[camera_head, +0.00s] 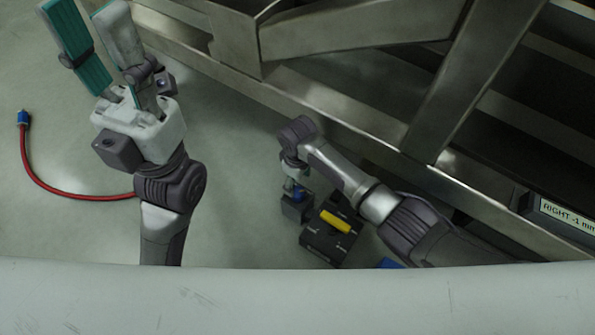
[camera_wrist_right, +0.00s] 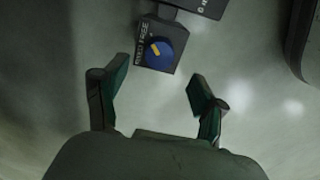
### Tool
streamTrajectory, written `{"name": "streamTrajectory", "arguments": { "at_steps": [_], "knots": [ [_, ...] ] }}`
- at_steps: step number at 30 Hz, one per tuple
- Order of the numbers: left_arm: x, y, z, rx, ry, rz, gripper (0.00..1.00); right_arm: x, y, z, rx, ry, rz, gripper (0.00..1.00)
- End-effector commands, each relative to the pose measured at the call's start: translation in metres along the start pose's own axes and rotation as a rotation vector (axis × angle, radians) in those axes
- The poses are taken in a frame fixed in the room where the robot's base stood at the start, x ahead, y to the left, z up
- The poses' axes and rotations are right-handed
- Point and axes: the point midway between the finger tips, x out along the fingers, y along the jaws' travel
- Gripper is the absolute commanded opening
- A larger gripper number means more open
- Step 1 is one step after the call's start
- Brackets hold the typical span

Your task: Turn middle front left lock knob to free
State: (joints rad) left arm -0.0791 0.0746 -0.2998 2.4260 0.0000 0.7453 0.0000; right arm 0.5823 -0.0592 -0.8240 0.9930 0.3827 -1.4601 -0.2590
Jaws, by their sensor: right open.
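The lock knob (camera_wrist_right: 165,48) is blue with a yellow pointer, on a small dark box (camera_wrist_right: 155,66); the lettering beside it is too small to read surely. In the head view the box (camera_head: 297,208) stands low beside the metal frame, with the blue knob partly covered by my right gripper (camera_head: 294,178). In the right wrist view my right gripper (camera_wrist_right: 160,78) is open and empty, its fingers apart with the knob ahead, between and beyond the tips. My left gripper (camera_head: 97,42) is open and empty at the upper left, far from the knob.
A larger dark block (camera_head: 322,243) with a yellow bar (camera_head: 335,221) is right of the knob box. The metal frame (camera_head: 300,95) runs diagonally behind. A red hose (camera_head: 60,187) with a blue end lies on the floor at left. The floor between my arms is clear.

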Motion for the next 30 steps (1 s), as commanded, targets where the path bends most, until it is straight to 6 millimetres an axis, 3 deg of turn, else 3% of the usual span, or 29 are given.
{"name": "streamTrajectory", "arguments": {
  "at_steps": [3, 9, 30],
  "knots": [
    [0.000, 0.000, 0.000, 0.000, 0.000, 0.000, 0.40, -0.023, 0.000, -0.001, 0.000, 0.004, 0.001, 0.70],
    [0.000, 0.000, 0.000, 0.000, 0.000, 0.000, 0.40, -0.042, 0.000, 0.000, 0.000, 0.001, 0.000, 0.70],
    [0.000, 0.000, 0.000, 0.000, -0.002, -0.001, 0.40, -0.045, -0.002, -0.005, 0.003, 0.034, 0.003, 0.70]
  ]
}}
